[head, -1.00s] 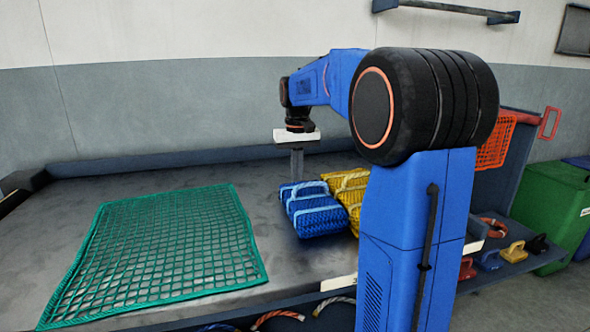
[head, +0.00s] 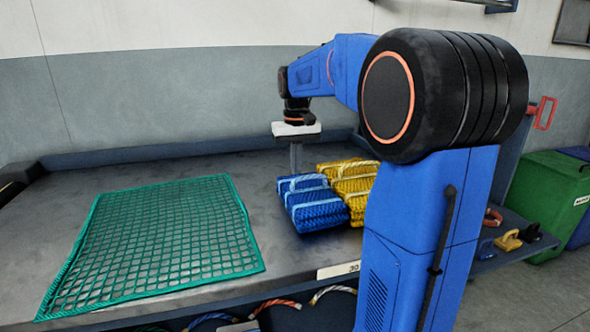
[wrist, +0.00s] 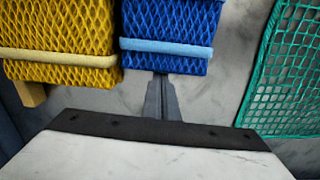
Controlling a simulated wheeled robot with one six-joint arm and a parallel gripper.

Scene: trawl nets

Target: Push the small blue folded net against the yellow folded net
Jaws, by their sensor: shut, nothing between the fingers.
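The small blue folded net (head: 316,209) lies on the grey table, tied with light blue bands. The yellow folded net (head: 354,186) lies just right of it in the head view, partly hidden behind my arm. The two look close together or touching there. In the wrist view the blue net (wrist: 170,25) and the yellow net (wrist: 60,35) lie side by side with a very narrow gap at most. My gripper (head: 296,170) points down at the far end of the blue net. Its fingers (wrist: 161,82) are shut and empty, with the tips close to the blue net's edge.
A green net (head: 160,240) lies spread flat on the table to the left, with bare table between it and the blue net. A raised ledge (head: 180,158) runs along the back. Coloured rope pieces (head: 275,308) lie below the front edge.

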